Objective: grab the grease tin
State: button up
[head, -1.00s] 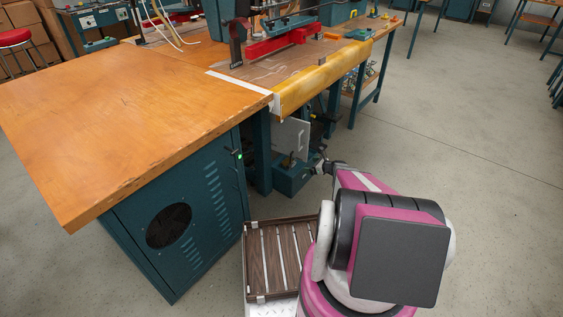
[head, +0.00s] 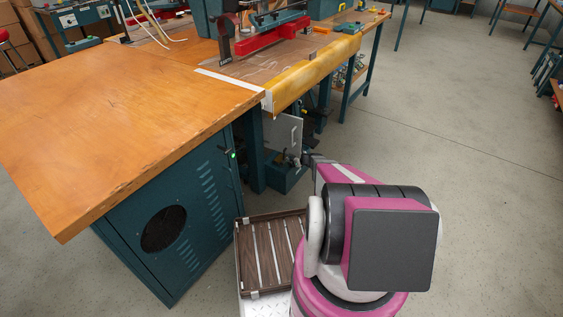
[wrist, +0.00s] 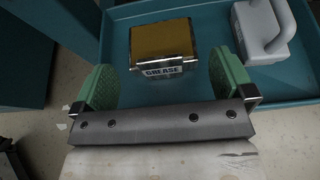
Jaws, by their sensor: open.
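The grease tin (wrist: 161,42) is a squarish container with a yellow-brown top and a label reading "GREASE" on its near side. In the wrist view it stands in a teal tray (wrist: 203,19). My gripper (wrist: 161,82) is open, with one green finger pad on each side. The tin lies ahead of the pads, roughly centred between them, and no contact shows. In the head view my arm reaches toward the low teal box (head: 287,178) under the bench; I cannot make out the tin there.
A grey jug with a handle (wrist: 262,30) stands in the tray, right of the tin. A wooden worktop (head: 130,130) over a teal cabinet (head: 165,235) is on the left. A slatted wooden tray (head: 270,255) is beside my arm. Open floor lies to the right.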

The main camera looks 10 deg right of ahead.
aim_at(287, 158)
jog(key=x, duration=0.3)
jog(key=shift+a, duration=0.1)
jog(key=c, duration=1)
jog(key=shift+r, duration=0.1)
